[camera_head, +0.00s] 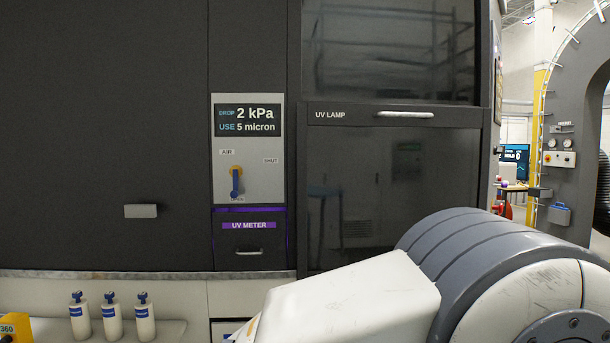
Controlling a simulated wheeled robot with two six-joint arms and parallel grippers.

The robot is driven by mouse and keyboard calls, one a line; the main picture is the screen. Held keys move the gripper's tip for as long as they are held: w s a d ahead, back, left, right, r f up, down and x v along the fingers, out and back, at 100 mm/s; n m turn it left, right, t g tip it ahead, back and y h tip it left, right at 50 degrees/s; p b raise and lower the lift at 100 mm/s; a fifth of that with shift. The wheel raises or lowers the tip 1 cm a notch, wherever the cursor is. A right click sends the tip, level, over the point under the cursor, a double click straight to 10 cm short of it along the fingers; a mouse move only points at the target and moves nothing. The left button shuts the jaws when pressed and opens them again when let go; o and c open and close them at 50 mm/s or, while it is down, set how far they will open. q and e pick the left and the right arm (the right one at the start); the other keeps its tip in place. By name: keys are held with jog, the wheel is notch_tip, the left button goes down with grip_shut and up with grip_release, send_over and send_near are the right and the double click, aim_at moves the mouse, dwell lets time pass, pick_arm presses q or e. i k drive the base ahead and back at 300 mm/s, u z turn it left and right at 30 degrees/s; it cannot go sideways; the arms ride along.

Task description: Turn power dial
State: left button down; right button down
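I see no dial marked as power in this view. A grey panel (248,150) in the middle carries a screen reading "DROP 2 kPa, USE 5 micron". Below the screen, a blue valve lever (236,182) on a yellowish pivot points down, between small labels, two of which read AIR and SHUT. My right arm, white and grey, fills the lower right and hides what lies behind it. Neither gripper shows.
A UV METER drawer (264,241) sits under the panel. A dark UV LAMP door (370,185) with a handle (405,114) stands to its right. Several white bottles (112,316) stand on a ledge at lower left, near a yellow item (13,328) marked 360. A grey arch (570,110) with gauges is far right.

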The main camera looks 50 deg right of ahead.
aim_at(497, 150)
jog(key=z, duration=3.05)
jog(key=i, duration=2.95)
jog(key=u, duration=0.4)
